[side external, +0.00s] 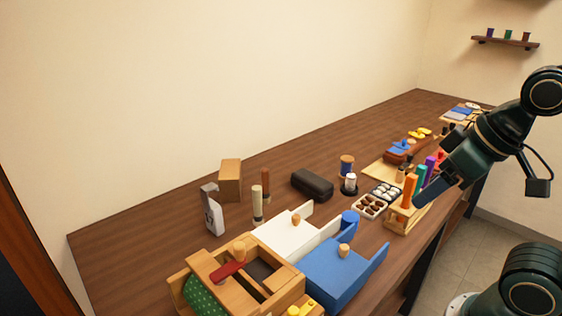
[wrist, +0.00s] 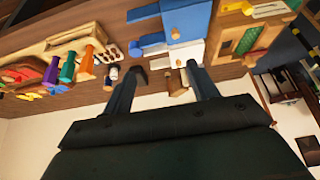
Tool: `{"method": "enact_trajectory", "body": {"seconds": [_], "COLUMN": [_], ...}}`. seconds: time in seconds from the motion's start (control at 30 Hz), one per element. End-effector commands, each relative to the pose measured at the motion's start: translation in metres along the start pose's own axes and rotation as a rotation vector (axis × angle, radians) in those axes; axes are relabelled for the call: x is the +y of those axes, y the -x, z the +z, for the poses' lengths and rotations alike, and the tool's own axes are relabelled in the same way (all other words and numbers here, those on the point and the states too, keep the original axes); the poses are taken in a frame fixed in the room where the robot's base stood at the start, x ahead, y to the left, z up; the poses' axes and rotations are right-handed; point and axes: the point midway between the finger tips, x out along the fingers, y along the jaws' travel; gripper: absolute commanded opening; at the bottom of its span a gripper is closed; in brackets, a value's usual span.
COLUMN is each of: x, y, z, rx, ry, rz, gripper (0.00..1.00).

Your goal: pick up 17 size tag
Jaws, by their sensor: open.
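A wooden box (side external: 205,262) with a red-handled piece and green cloth stands at the front. White (side external: 285,238) and blue (side external: 332,268) trays with knobs sit beside it. A black case (side external: 312,184) lies behind.

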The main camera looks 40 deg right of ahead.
Motion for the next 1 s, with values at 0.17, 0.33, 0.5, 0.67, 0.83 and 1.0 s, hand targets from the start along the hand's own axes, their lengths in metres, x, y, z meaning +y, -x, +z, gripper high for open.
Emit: {"method": "enact_trajectory", "body": {"seconds": [0.17,0.33,0.5,0.67,0.83,1.0], "x": [0.000,-0.001,-0.003,-0.008,-0.017,-0.029], "y": [0.000,0.001,0.003,0.001,-0.007,-0.021], "z": [-0.001,-0.011,-0.038,-0.077,-0.120,-0.162], "rx": [0.000,-0.004,-0.012,-0.022,-0.033,-0.043], "ry": [0.000,0.001,0.001,0.003,0.002,0.004], "rz": [0.000,-0.001,-0.003,-0.006,-0.008,-0.009], "gripper": [0.59,0.59,0.59,0.59,0.59,0.59]}}
